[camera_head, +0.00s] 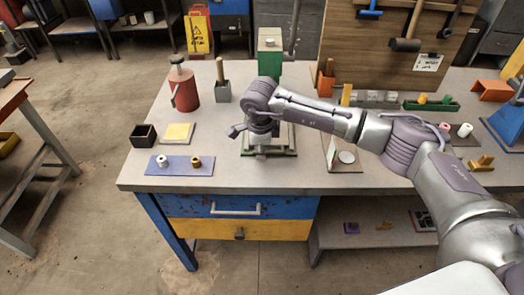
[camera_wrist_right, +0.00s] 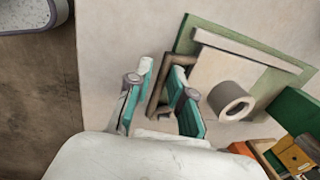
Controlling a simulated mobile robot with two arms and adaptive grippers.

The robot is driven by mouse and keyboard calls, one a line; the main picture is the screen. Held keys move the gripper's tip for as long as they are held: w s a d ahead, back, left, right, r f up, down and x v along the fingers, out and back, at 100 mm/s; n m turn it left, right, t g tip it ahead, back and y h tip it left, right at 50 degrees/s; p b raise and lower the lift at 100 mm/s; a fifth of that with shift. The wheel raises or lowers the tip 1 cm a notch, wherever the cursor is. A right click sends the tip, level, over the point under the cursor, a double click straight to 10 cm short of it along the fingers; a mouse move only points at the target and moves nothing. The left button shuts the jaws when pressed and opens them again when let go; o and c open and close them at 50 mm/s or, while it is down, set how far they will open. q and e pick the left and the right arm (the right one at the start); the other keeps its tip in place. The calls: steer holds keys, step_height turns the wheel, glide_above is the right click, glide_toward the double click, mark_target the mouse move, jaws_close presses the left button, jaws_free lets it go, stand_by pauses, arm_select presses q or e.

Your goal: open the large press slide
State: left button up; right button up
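The large press has a green column (camera_head: 270,62) at the back of the workbench, with its base partly hidden behind my right arm. In the right wrist view the press slide (camera_wrist_right: 218,75) is a beige plate on a green base (camera_wrist_right: 262,45), carrying a grey hollow cylinder (camera_wrist_right: 232,100). A brown loop handle (camera_wrist_right: 158,88) sticks out from the slide's near edge. My right gripper (camera_head: 259,143) is over the front of the press; in the wrist view (camera_wrist_right: 162,70) its teal fingers are apart, with the handle's outer bar seemingly between them. Contact cannot be told. My left gripper is out of view.
A small plate with a disc (camera_head: 346,157) lies to the right. Blue and yellow drawers (camera_head: 236,210) are below the bench edge.

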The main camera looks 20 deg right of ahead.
steer(key=shift+o, duration=0.7)
steer(key=shift+s+a+r, duration=0.1)
steer(key=shift+a, duration=0.4)
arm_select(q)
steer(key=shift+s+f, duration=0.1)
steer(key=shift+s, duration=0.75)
arm_select(e)
step_height(320, 180, up, 12)
steer(key=s, duration=0.2)
steer(key=shift+a, duration=0.3)
steer(key=shift+s+a, duration=0.1)
